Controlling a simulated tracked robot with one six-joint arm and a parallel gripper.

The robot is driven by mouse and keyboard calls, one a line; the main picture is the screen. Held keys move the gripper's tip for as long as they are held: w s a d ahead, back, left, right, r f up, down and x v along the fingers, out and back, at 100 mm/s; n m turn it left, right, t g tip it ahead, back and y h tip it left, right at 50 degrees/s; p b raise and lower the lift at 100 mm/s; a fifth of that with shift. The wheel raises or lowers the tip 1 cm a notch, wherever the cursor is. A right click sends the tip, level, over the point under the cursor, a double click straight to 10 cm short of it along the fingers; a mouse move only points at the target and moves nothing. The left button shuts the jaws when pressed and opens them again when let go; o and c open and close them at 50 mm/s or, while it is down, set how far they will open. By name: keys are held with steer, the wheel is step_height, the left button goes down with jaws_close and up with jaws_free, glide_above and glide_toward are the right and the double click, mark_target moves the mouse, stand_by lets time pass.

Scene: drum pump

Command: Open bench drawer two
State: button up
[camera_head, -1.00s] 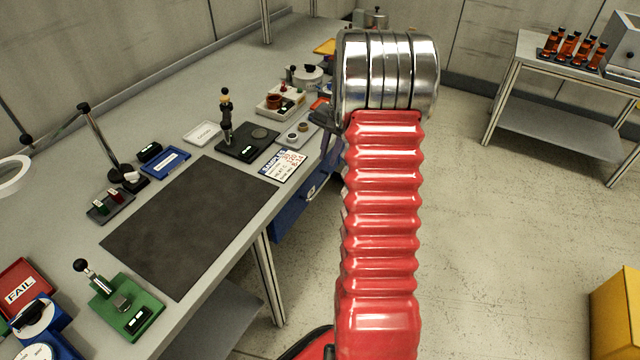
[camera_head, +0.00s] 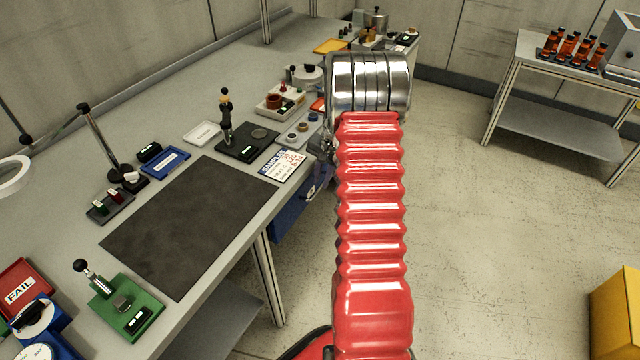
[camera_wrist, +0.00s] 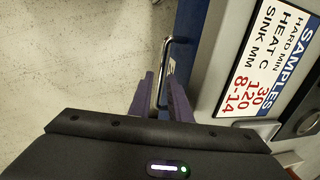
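A blue drawer front (camera_head: 290,222) sits under the front edge of the bench. It also shows in the wrist view as a blue strip (camera_wrist: 186,30) beside the bench edge. Its bar-shaped metal handle (camera_wrist: 164,62) stands out from it. My gripper (camera_wrist: 161,84) has its two purple fingers apart, one on each side of the handle bar. I cannot tell whether either finger touches it. In the head view my gripper (camera_head: 318,180) is partly hidden behind my red arm, at the drawer's front. The drawer looks shut. Its number is not readable.
The bench top (camera_head: 80,235) carries a dark mat (camera_head: 190,225), a samples card (camera_head: 283,165), a green fixture (camera_head: 127,307) and several small tools. A side table (camera_head: 560,125) with orange bottles stands at right. A yellow box (camera_head: 615,315) is at lower right. Floor between is clear.

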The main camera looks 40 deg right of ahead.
steer(key=shift+w+a+f, duration=0.1)
steer(key=shift+w+f, duration=0.05)
steer(key=shift+f, duration=0.55)
steer(key=shift+w+f, duration=0.15)
steer(key=shift+f, duration=0.55)
steer(key=shift+c, duration=0.2)
jaws_close()
